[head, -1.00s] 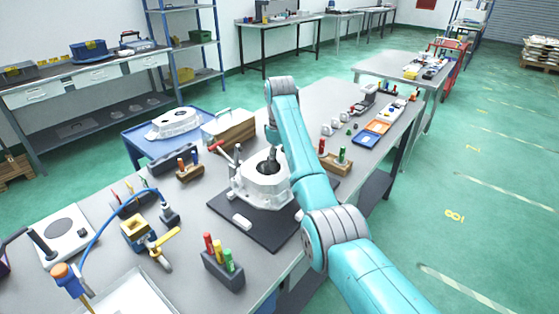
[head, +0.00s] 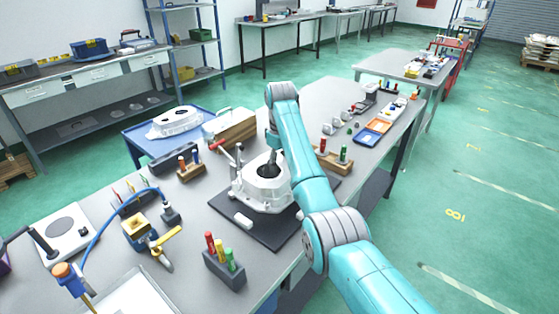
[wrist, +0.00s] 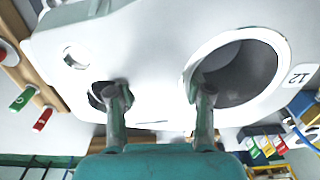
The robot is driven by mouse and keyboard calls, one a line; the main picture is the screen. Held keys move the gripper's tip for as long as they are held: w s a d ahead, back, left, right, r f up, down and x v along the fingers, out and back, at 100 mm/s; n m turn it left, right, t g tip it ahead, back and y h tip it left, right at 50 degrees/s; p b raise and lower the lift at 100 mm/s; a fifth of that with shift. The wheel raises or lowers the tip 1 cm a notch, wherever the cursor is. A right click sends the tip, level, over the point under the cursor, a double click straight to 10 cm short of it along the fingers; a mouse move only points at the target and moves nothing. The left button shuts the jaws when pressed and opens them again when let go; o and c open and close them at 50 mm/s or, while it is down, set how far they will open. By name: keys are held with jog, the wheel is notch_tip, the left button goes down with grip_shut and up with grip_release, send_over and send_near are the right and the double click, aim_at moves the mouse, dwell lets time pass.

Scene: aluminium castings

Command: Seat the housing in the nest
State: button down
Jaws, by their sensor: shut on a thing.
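The housing (head: 262,190) is a white-grey casting with a large round bore. It is at or just over the nest's dark base plate (head: 285,236) on the near bench. I cannot tell whether it rests fully down. In the wrist view the housing (wrist: 155,50) fills the upper part, marked 12, with a large bore at right and a small bore at left. My gripper (wrist: 161,98) has one finger at each bore, shut on the wall between them. A red-handled clamp (head: 222,155) stands at the nest's left. The seating faces are hidden under the housing.
A block with red, yellow and green pegs (head: 224,262) stands in front of the plate. A wooden block with pegs (head: 333,160) is close to my arm's right. A second white casting (head: 176,121) lies on a blue cart (head: 135,133) behind the bench.

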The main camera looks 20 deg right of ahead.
aim_at(280, 172)
jog(key=shift+f, duration=1.75)
jog(key=shift+f, duration=1.5)
dwell(0.8)
jog(key=shift+c, duration=2.1)
grip_release()
jog(key=shift+o, duration=0.2)
jog(key=shift+f, duration=0.1)
jog(key=shift+f, duration=0.1)
jog(key=shift+r, duration=3.85)
